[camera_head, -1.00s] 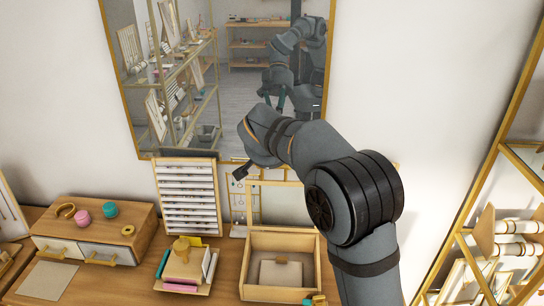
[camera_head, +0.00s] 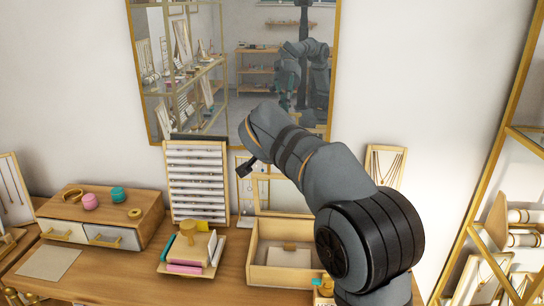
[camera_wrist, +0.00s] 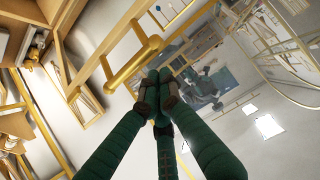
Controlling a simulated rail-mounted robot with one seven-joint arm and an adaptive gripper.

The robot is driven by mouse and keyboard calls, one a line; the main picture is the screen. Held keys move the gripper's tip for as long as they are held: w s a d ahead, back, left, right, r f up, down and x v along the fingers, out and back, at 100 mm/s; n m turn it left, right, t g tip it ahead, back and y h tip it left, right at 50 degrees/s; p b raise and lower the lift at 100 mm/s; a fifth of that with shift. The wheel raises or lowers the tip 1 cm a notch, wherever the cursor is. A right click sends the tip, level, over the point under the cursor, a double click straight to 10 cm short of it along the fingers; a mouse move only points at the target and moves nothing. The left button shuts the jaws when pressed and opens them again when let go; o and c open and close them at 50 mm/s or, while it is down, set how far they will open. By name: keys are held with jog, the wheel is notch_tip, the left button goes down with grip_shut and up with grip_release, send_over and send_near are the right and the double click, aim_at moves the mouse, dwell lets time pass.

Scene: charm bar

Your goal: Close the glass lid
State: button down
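The glass lid (camera_head: 281,196) has a light wooden frame and stands raised at the back of an open wooden box (camera_head: 258,273). My arm crosses in front of the lid's right part and hides it.
A display board (camera_head: 197,182) and a small stand with stacked cards (camera_head: 190,252) are left of the box. A drawer unit (camera_head: 100,222) stands further left. A mirror (camera_head: 235,65) hangs behind my arm. A gold-framed shelf (camera_head: 495,190) is at the right.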

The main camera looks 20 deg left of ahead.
jog(key=shift+r+p, duration=1.6)
jog(key=shift+r, duration=0.7)
jog(key=s+d+f+b, duration=0.1)
jog(key=s+f+b, duration=0.4)
jog(key=f+b, duration=0.4)
jog(key=shift+s+f+b, duration=0.15)
jog(key=shift+s+b, duration=0.15)
jog(key=shift+d, duration=0.1)
